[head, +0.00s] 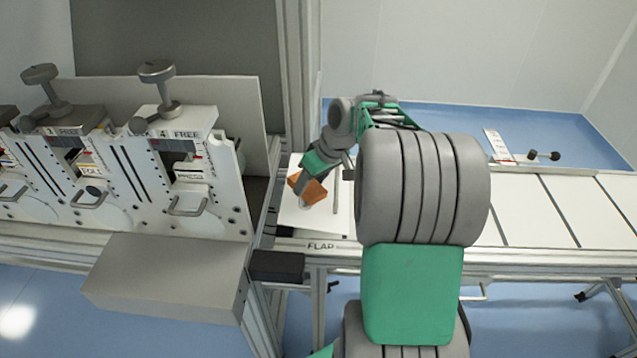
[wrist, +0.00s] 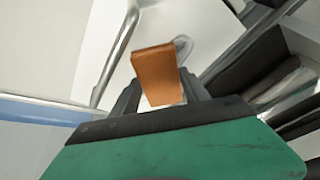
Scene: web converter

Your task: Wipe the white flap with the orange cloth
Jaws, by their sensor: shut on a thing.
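The orange cloth (head: 308,187) is held by my gripper (head: 302,180), which is shut on it. In the wrist view the cloth (wrist: 157,75) sticks out folded between the two dark fingers of my gripper (wrist: 160,98). The white flap (head: 325,218) lies behind the rail marked FLAP, and the cloth is over its left part. The flap (wrist: 120,75) also shows around the cloth in the wrist view. I cannot tell whether the cloth touches the flap. My arm hides what lies to the right of the flap.
A small black box (head: 277,266) is at the rail below the flap. A white conveyor (head: 540,205) runs to the right.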

